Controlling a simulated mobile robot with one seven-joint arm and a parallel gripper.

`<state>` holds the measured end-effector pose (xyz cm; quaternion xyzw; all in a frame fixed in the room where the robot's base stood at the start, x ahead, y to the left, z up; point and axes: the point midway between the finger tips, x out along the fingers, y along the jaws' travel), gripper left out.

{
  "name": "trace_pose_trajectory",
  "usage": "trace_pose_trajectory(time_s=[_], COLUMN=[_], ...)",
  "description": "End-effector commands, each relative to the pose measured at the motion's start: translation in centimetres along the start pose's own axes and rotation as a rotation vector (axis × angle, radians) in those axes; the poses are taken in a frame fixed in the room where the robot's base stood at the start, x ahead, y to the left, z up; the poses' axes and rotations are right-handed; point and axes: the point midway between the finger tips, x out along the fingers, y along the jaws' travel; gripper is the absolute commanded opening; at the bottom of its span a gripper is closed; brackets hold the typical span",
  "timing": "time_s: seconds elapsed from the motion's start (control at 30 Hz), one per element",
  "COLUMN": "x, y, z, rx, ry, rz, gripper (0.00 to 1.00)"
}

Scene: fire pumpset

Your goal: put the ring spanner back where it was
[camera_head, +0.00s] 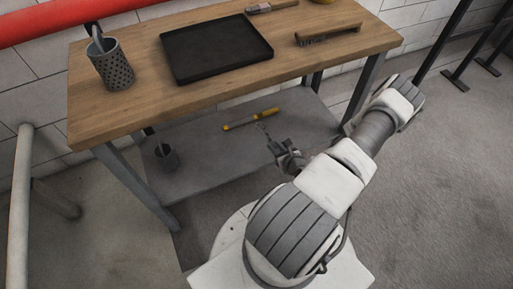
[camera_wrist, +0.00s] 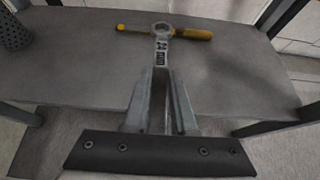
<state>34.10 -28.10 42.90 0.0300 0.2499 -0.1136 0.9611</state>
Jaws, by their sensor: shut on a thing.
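The ring spanner (camera_wrist: 161,46) is a grey metal tool with a round ring end and what looks like "24" marked on its shank. My gripper (camera_wrist: 162,75) is shut on it, with the ring end pointing away from the jaws. The end held between the fingers is hidden. In the wrist view the ring overlaps the middle of a yellow-handled tool (camera_wrist: 193,33); I cannot tell whether they touch. In the head view my gripper (camera_head: 272,143) is over the front part of the lower shelf (camera_head: 205,165), and the spanner is too small to make out clearly.
The yellow-handled tool (camera_head: 251,120) lies on the lower shelf, with a dark pot (camera_head: 166,158) at its left. The wooden tabletop (camera_head: 135,110) above carries a black tray (camera_head: 215,50), a perforated pot (camera_head: 113,68) and brushes. Table legs flank the shelf.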

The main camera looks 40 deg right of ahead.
Motion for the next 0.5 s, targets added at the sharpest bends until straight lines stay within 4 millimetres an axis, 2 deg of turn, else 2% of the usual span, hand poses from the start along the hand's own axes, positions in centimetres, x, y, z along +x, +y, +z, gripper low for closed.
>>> trace_pose_trajectory(time_s=[0.03,0.2,0.33,0.5], x=[1.7,5.9,8.2,9.5], y=[0.7,2.3,3.1,3.5], z=[-0.4,-0.7,-0.8,-0.7], rx=[-0.003,-0.003,-0.003,-0.001], ry=[-0.003,-0.003,-0.003,-0.003], rz=[0.005,0.004,0.002,0.0], gripper=[0.0,0.0,0.0,0.0])
